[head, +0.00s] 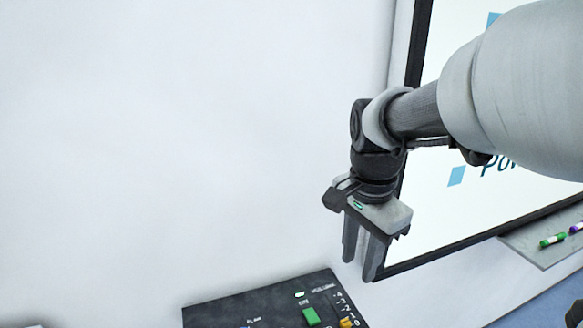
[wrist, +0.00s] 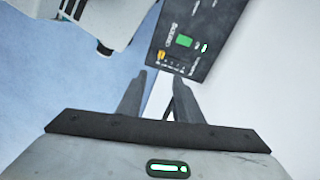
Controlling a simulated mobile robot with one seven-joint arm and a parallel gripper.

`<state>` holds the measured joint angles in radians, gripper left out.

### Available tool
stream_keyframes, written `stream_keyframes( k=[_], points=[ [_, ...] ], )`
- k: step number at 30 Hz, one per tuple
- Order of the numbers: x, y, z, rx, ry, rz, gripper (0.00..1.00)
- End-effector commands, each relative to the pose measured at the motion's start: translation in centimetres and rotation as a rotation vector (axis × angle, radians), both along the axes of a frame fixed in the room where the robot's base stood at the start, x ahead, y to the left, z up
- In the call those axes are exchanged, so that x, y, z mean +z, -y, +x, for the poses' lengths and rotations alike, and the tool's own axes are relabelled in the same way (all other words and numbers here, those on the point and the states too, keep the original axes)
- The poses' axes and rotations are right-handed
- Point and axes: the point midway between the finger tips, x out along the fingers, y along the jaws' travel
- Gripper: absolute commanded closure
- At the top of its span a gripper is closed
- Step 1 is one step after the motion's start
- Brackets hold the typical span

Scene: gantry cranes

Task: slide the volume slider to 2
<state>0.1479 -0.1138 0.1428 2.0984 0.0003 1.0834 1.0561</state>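A black control panel (head: 235,312) lies at the bottom of the head view, cut off by the frame edge. Near its right end is a small yellow-orange slider knob (head: 346,322) beside a column of white numbers; it sits near the low end of the scale, but its exact mark is too small to read. The panel (wrist: 207,52) and the orange knob (wrist: 161,55) also show in the wrist view. My gripper (head: 363,262) points down above the panel, touching nothing. Its two fingers are apart and empty; they also show in the wrist view (wrist: 160,78).
A black-framed whiteboard (head: 480,225) stands at right, with a tray (head: 545,240) holding markers. The white wall (head: 150,130) at left is clear.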

Motion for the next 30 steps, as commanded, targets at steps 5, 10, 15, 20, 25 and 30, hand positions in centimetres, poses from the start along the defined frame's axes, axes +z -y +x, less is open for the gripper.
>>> stream_keyframes(
  k=[5,10,15,20,25,30],
  points=[
    [-2.0,0.0,1.6,-0.176,-0.066,0.022,0.67],
    [-3.3,0.0,1.7,-0.199,-0.074,0.024,0.67],
    [-6.6,0.0,1.6,-0.197,-0.077,0.023,0.67],
    [-10.1,0.0,1.6,-0.196,-0.077,0.023,0.67],
    [-13.9,0.0,1.5,-0.196,-0.078,0.024,0.67],
    [-17.0,0.0,1.5,-0.195,-0.076,0.024,0.67]
  ],
)
